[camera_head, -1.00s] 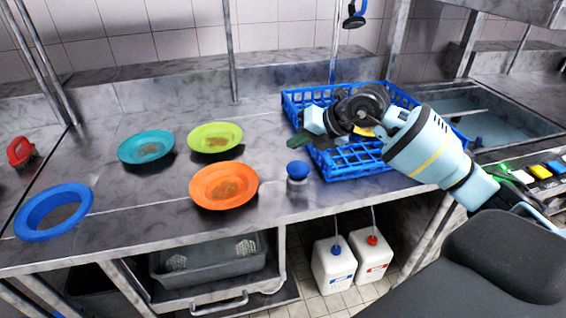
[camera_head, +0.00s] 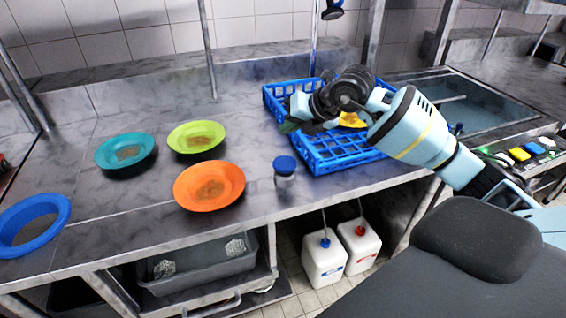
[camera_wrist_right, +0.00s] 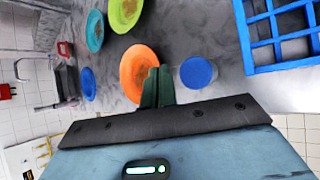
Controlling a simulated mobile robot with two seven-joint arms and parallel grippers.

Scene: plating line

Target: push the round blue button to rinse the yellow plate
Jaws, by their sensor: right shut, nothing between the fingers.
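The round blue button (camera_head: 286,164) is a blue cap on a short pale cylinder on the steel counter, left of the blue crate. In the right wrist view the blue cap (camera_wrist_right: 197,72) lies just right of my fingertips, with a gap in the picture. The yellow plate (camera_head: 353,119) is in the crate, partly hidden by my right arm. My right gripper (camera_head: 287,127) has dark green fingers, above the counter at the crate's left edge, behind the button. Its fingers (camera_wrist_right: 157,84) are shut and empty, pointing toward the counter. My left gripper is out of view.
The blue crate (camera_head: 345,160) stands right of the button, before a sink (camera_head: 465,112).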

